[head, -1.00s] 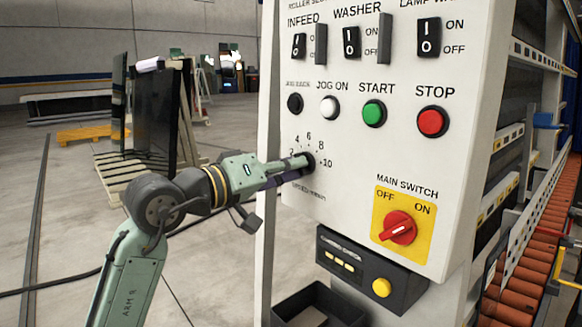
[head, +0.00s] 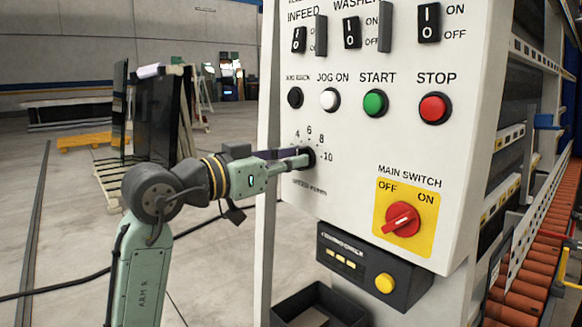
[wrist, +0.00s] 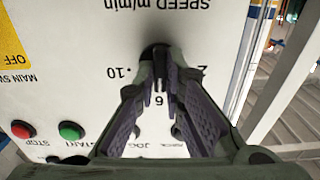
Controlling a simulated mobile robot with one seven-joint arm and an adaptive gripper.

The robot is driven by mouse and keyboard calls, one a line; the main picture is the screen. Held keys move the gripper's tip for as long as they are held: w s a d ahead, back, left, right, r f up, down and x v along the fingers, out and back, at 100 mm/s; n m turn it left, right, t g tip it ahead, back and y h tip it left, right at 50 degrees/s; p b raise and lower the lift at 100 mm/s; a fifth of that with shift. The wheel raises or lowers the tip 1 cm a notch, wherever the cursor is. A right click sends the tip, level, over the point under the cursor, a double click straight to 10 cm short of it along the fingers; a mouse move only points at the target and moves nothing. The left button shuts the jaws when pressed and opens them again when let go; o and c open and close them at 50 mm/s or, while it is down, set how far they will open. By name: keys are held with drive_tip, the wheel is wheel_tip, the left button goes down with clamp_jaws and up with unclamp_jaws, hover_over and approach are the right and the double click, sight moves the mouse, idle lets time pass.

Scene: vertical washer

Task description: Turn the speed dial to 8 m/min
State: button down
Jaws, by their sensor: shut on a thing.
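The black speed dial (head: 311,157) sits on the white control panel (head: 350,190), with the marks 4, 6, 8 and 10 showing around it in the head view. My gripper (head: 303,158) reaches it from the left and is shut on it. In the wrist view the dial (wrist: 155,55) is between my fingertips (wrist: 160,75), and the panel appears upside down with "SPEED m/min" above the dial.
Above the dial are a black button (head: 295,97), the white JOG ON button (head: 330,99), the green START button (head: 375,103) and the red STOP button (head: 435,108). The red main switch (head: 402,219) is at lower right. Open floor lies left of the panel.

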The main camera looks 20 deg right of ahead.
drive_tip(key=shift+m+b, duration=1.2)
drive_tip(key=shift+m, duration=2.5)
drive_tip(key=c, duration=1.7)
unclamp_jaws()
drive_tip(key=v, duration=1.2)
